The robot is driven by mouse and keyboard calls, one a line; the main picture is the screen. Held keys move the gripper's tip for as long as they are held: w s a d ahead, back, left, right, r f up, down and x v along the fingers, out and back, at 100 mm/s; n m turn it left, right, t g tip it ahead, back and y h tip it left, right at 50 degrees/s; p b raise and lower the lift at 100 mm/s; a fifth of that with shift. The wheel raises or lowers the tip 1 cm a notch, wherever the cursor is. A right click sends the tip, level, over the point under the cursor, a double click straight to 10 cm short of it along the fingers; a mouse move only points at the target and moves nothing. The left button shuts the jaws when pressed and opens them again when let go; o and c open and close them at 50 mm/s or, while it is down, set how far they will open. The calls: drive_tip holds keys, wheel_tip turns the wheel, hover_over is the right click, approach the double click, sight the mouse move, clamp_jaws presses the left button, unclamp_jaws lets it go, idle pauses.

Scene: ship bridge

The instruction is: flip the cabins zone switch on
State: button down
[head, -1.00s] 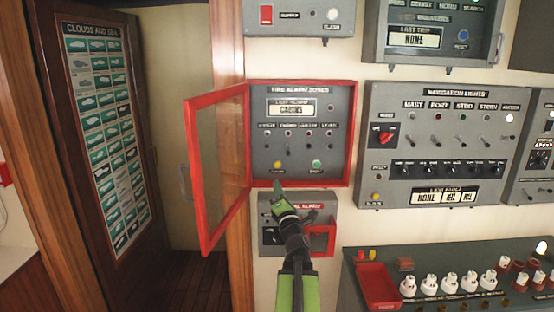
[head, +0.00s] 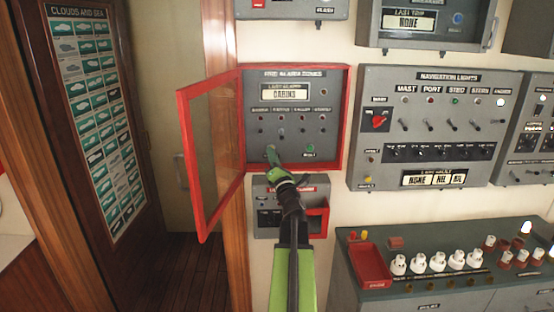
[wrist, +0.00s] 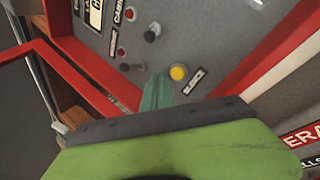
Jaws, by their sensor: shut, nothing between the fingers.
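The fire alarm zones panel (head: 333,120) has a red frame and stands open in the head view. Its display reads CABINS. A row of small lights and switches runs below the labels; the cabins switch (head: 282,131) appears to be second from left. In the wrist view the cabins switch (wrist: 152,34) is a dark knob beside a red light and the CABIN label. Its position is hard to tell. My gripper (head: 271,152) is shut and empty at the panel's lower left, below the switch row. In the wrist view its teal fingertips (wrist: 157,88) are beside a yellow button (wrist: 179,72).
The red-framed glass door (head: 212,155) swings out on the left. A green button (head: 310,148) is at the panel's lower right. A smaller grey box with a red part (head: 317,219) is below. The navigation lights panel (head: 355,130) is to the right.

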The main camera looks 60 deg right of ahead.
sight(282, 134)
drive_tip(key=shift+w+d+r+p, duration=0.75)
drive_tip(key=shift+w+d+r, duration=0.05)
drive_tip(key=shift+d+r, duration=0.3)
drive_tip(key=s, duration=0.1)
drive_tip(key=s+r+p, duration=0.1)
drive_tip(key=s, duration=0.1)
drive_tip(key=shift+d, duration=0.1)
drive_tip(key=shift+w+f, duration=0.1)
